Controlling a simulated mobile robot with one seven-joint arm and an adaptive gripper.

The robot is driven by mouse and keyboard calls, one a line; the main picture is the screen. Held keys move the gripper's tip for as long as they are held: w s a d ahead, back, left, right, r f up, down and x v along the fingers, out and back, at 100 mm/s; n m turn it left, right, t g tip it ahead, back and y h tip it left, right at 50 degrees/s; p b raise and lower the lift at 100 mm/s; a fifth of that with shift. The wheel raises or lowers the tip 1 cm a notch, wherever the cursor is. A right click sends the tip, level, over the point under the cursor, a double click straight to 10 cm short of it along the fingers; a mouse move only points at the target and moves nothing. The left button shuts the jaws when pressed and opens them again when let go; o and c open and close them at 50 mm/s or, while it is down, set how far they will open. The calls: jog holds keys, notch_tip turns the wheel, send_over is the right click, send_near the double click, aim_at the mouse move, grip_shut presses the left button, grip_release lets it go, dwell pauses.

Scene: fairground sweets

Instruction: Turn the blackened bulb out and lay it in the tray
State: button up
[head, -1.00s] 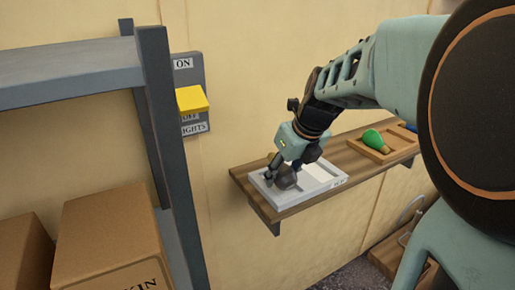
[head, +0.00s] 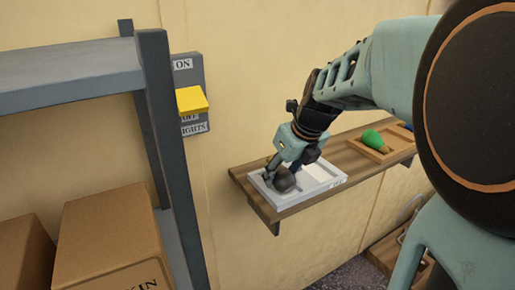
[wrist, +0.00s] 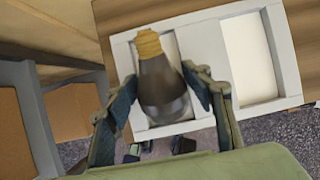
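The blackened bulb (wrist: 160,85), dark grey with a brass-coloured screw base, is between the fingers of my gripper (wrist: 165,88) in the wrist view. The fingers close on its sides. In the head view the bulb (head: 284,181) is low in the left compartment of the white tray (head: 322,190), and my gripper (head: 280,175) reaches down over it. The tray's rim also shows in the wrist view (wrist: 290,70). Whether the bulb touches the tray floor cannot be told.
The tray sits on a wooden wall shelf (head: 240,178). A green bulb (head: 372,139) lies in a wooden holder to the right. A yellow switch lever (head: 192,100) is on the wall. A grey rack (head: 165,130) and cardboard boxes (head: 110,240) stand at left.

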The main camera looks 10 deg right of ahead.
jog(key=o, duration=0.4)
jog(key=shift+s+d+f+g, duration=0.1)
jog(key=shift+f+g, duration=0.05)
jog(key=shift+f, duration=0.35)
jog(key=shift+s+f+g, duration=0.1)
jog(key=shift+f+g, duration=0.05)
jog(key=shift+f, duration=0.3)
jog(key=shift+r, duration=0.1)
jog(key=shift+r, duration=0.1)
notch_tip(320, 180, up, 10)
jog(key=shift+w+r, duration=0.15)
jog(key=shift+r, duration=0.05)
